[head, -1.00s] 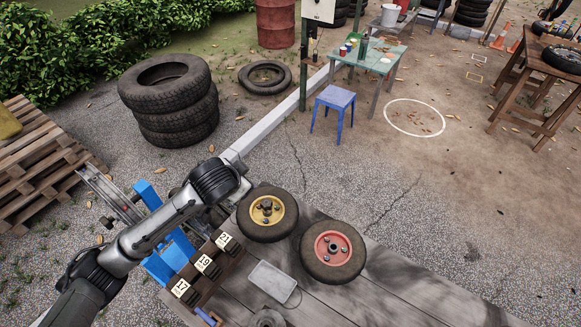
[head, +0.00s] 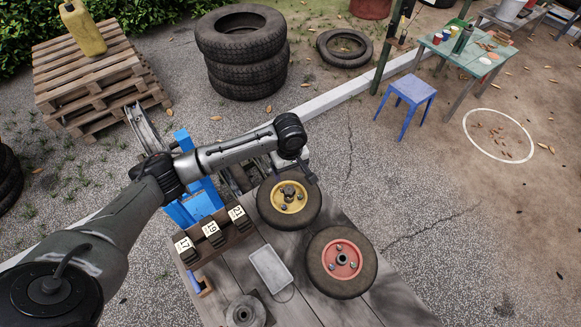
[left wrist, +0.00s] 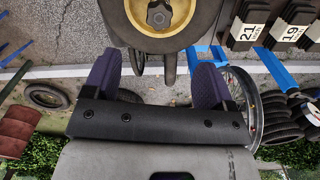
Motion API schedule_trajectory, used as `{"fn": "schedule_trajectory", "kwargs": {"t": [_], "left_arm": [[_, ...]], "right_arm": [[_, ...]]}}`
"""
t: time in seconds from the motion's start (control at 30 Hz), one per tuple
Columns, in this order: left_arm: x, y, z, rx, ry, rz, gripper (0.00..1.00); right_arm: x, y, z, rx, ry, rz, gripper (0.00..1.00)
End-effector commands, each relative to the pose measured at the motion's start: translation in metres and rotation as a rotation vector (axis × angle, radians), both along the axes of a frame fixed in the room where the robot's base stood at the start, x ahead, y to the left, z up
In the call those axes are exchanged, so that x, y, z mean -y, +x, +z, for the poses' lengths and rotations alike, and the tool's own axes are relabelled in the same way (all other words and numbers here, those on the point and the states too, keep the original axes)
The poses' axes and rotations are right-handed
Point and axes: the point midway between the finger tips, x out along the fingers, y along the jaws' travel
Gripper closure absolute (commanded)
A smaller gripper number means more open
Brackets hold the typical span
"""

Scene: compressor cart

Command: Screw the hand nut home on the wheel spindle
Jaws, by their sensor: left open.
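The yellow-hubbed wheel (head: 270,211) is beside the grey plank bench top, with a dark lobed hand nut (head: 288,190) at its hub centre. The nut also shows at the top of the left wrist view (left wrist: 158,14). The spindle is hidden behind the nut; I cannot tell how far the nut is threaded on. My left gripper (head: 299,167) is just beyond the wheel's upper edge. In the left wrist view its purple fingers (left wrist: 155,83) are wide apart and empty, with the wheel's tyre edge beyond them. My right gripper is not in view.
A red-hubbed wheel (head: 325,272) lies at the right. A pale tray (head: 270,268) lies on the bench (head: 225,285). Stacked tyres (head: 243,60) stand on the ground behind.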

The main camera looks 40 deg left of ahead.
Motion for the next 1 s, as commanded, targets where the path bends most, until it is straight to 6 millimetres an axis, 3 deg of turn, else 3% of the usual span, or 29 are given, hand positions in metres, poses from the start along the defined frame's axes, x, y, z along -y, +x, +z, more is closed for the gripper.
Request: {"fn": "schedule_trajectory", "kwargs": {"t": [0.17,0.6,1.0], "left_arm": [[0.000,-0.001,-0.021,-0.003,0.000,0.009,0.22],[0.000,-0.001,-0.097,-0.003,0.001,0.007,0.22],[0.000,0.000,-0.133,0.001,0.002,0.006,0.22]], "right_arm": [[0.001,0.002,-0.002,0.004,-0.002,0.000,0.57],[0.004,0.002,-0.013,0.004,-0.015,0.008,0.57],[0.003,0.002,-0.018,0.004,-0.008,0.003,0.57]]}}
